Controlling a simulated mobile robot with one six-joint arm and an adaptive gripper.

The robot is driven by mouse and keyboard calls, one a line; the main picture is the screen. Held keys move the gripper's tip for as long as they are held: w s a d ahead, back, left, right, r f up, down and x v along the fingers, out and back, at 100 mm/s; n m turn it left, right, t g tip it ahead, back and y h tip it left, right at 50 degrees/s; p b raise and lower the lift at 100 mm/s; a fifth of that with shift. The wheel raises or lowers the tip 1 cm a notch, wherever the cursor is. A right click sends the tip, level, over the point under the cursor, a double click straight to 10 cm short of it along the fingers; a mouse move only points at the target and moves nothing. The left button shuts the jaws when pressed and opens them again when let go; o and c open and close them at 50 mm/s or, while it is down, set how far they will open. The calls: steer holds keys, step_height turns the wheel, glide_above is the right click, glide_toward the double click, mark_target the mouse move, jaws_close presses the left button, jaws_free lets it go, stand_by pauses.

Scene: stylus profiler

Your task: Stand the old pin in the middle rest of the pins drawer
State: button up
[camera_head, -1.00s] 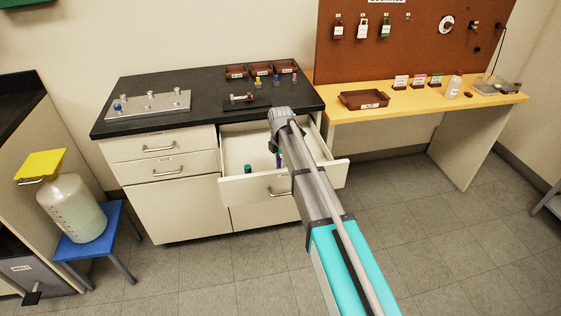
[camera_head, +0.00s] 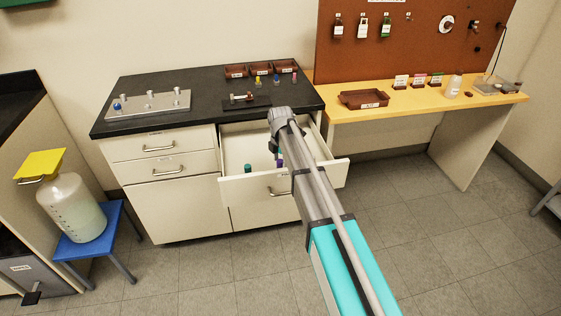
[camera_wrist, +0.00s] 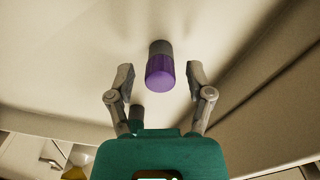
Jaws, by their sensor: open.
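A pin with a purple cap and grey body (camera_wrist: 160,70) stands in the open drawer (camera_head: 232,185); its purple also shows in the head view (camera_head: 280,161). I cannot tell from its looks whether it is the old pin. My gripper (camera_wrist: 160,76) is open, with one finger on each side of this pin and a visible gap to both. In the head view my gripper (camera_head: 275,146) is over the drawer, and my arm hides part of the inside. A teal-topped pin (camera_head: 248,168) stands further left in the drawer. The rests under the pins are not clear.
The black bench top (camera_head: 205,82) holds a metal plate with pegs (camera_head: 148,104), brown trays (camera_head: 261,69), several small coloured pins and a dark stand (camera_head: 246,102). The drawer front (camera_head: 236,190) and side walls bound the gripper. A yellow bench (camera_head: 430,100) is at right.

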mark_target(281, 160)
steer(key=shift+r+p, duration=3.55)
